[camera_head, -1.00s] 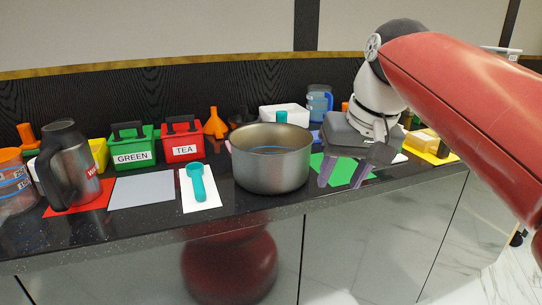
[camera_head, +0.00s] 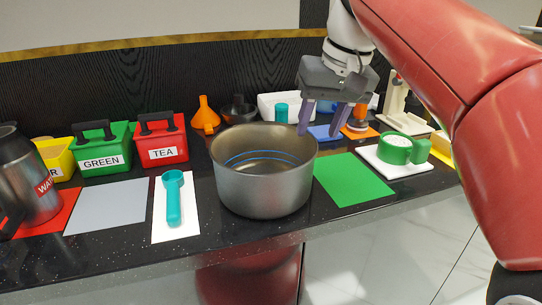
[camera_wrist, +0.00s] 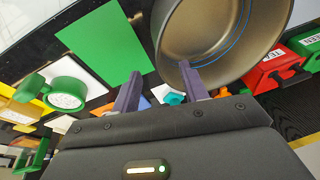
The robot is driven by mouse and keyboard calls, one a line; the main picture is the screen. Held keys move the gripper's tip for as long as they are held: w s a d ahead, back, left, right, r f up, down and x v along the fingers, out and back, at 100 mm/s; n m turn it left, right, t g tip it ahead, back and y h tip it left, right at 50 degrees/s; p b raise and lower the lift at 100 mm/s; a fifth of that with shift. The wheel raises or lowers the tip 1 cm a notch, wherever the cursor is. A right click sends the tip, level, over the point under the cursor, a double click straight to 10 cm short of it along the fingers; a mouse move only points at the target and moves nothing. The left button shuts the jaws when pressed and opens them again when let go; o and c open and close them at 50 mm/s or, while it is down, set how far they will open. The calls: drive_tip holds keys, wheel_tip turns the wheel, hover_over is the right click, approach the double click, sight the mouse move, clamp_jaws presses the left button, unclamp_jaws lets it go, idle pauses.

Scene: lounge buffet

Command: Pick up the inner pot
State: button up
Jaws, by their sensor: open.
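The inner pot (camera_head: 262,190) is a wide grey metal pot with a blue line inside. It stands upright on the dark counter in the head view, and part of it shows in the wrist view (camera_wrist: 225,40). My gripper (camera_head: 321,128) is open and empty, pointing down by the pot's far right rim. In the wrist view (camera_wrist: 160,68) one finger overlaps the pot's rim and the other is outside it. I cannot tell whether that finger touches the rim or is inside it.
A green mat (camera_head: 350,180) lies bare right of the pot. A teal scoop (camera_head: 173,195) lies on a white mat at left. Behind are an orange funnel (camera_head: 206,115), a red TEA box (camera_head: 162,140) and a white bin (camera_head: 270,103). A green round object (camera_head: 395,149) sits at right.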

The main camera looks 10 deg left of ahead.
sight(308, 154)
drive_tip(key=b+x, duration=0.1)
drive_tip(key=x, duration=0.6)
drive_tip(key=shift+w+a+f, duration=0.1)
drive_tip(key=shift+a+f, duration=0.05)
drive_tip(key=shift+f, duration=0.2)
clamp_jaws()
